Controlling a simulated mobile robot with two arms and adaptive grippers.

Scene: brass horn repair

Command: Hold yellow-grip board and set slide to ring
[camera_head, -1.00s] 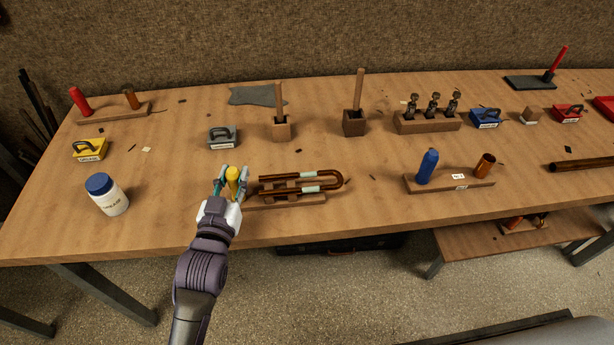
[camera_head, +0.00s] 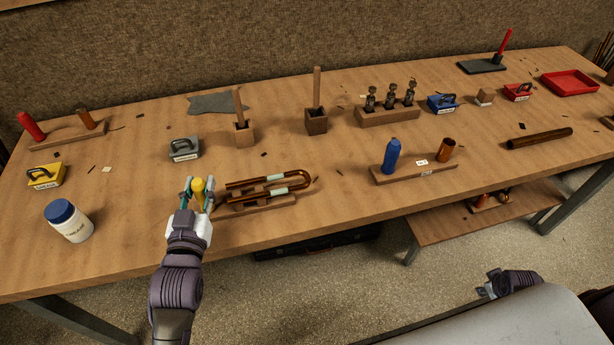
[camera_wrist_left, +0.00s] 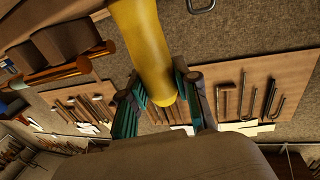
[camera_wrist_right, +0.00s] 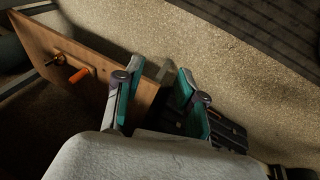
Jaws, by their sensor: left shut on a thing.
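The yellow grip (camera_head: 198,187) stands upright at the left end of a wooden board (camera_head: 258,207) near the table's front edge. My left gripper (camera_head: 200,184) is shut on this grip; the left wrist view shows the yellow grip (camera_wrist_left: 147,48) between its fingers. A copper-brown U-shaped slide (camera_head: 305,178) lies along the board, its bend to the right. Pale bands sit on its two tubes; I cannot tell which mark is the ring. My right gripper (camera_wrist_right: 160,70) is open and empty, away from the board, low in front of the table.
A white jar with a blue lid (camera_head: 68,221) and a yellow-topped block (camera_head: 45,175) stand left. A grey block (camera_head: 184,149) is behind the grip. A board with a blue grip (camera_head: 391,156) stands right. A lower shelf (camera_head: 455,222) is under the table.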

